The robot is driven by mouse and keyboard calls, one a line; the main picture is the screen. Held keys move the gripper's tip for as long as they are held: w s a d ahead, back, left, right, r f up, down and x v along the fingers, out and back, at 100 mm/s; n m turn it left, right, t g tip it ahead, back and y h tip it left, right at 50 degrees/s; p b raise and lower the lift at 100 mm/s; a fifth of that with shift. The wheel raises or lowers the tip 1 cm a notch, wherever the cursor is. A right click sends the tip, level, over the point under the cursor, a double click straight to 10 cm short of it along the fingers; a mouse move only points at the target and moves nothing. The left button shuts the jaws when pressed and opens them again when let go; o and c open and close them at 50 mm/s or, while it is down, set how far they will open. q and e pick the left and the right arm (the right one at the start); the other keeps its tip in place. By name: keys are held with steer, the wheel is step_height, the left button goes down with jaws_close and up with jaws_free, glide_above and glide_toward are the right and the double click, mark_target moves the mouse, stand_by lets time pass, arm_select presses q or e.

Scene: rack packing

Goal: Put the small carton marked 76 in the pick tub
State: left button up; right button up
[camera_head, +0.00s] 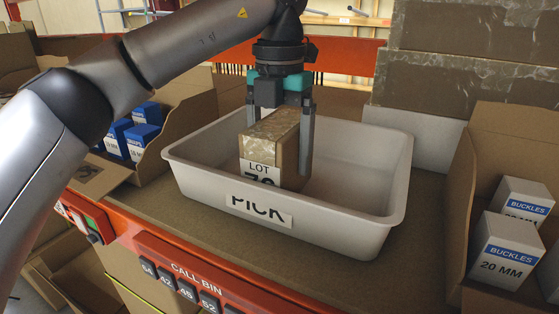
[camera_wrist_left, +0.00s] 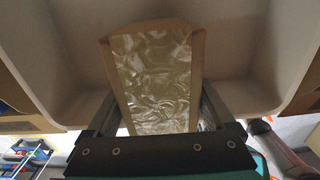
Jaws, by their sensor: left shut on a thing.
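A small brown carton (camera_head: 272,146) with clear tape on top and a white label reading LOT is in the head view. The number under LOT is partly hidden by the tub's rim; its first digit looks like a 7. My left gripper (camera_head: 281,140) points down and is shut on the carton, with a finger on each side. The carton is inside the outline of the white pick tub (camera_head: 358,226), its lower part behind the front wall. I cannot tell whether it touches the floor. In the left wrist view the carton's taped top (camera_wrist_left: 155,80) lies between the fingers. My right gripper is not in view.
An open cardboard box (camera_head: 459,200) with white and blue BUCKLES cartons (camera_head: 507,250) stands right of the tub. Another box (camera_head: 185,127) with blue cartons (camera_head: 141,140) stands at left. Large taped cartons (camera_head: 470,75) are stacked behind. An orange CALL BIN rail (camera_head: 215,275) runs along the front.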

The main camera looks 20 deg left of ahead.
arm_select(q)
steer(key=shift+f, duration=0.9)
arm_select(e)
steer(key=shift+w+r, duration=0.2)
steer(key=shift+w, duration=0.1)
arm_select(q)
steer(key=o, duration=1.5)
steer(key=shift+f, duration=0.2)
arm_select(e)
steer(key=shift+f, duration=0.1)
arm_select(q)
steer(key=shift+r, duration=0.15)
step_height(320, 180, up, 12)
steer(key=shift+r+p, duration=0.1)
steer(key=shift+p, duration=0.65)
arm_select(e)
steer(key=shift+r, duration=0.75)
